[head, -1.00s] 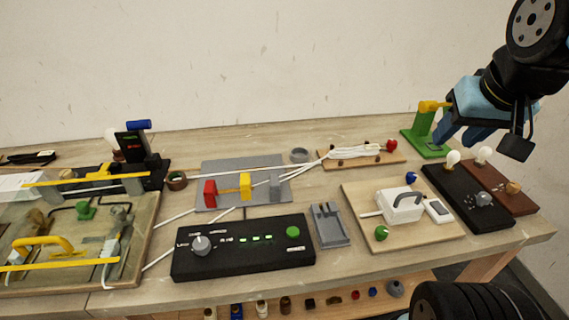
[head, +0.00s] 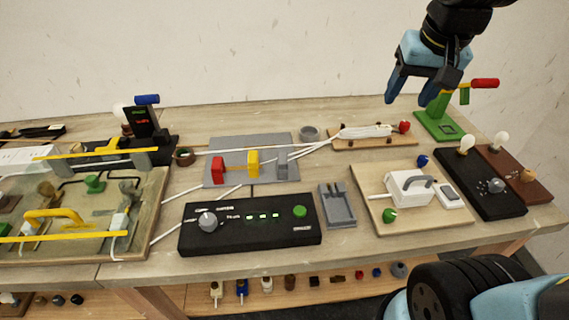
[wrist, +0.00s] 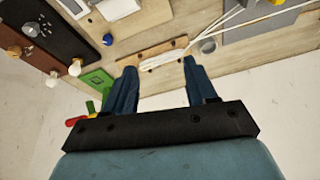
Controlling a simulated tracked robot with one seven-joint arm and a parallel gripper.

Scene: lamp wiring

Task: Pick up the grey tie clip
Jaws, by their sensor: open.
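A small grey upright piece (head: 282,165), which looks like the grey tie clip, stands at the right of a grey plate (head: 222,145), beside a yellow block (head: 253,163) and a red block (head: 217,167). I cannot tell its exact shape. My gripper (head: 410,98) is open and empty in the air above the back right of the bench, well to the right of the grey piece. In the wrist view my gripper (wrist: 159,66) has its fingers spread, with the wooden board holding a white cable bundle (wrist: 163,58) beyond them.
A green stand (head: 437,125) with a red-handled lever is just right of my gripper. A grey ring (head: 309,133) sits between the plate and the cable board (head: 345,142). A black control box (head: 250,235) and a grey tray (head: 338,208) are in front.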

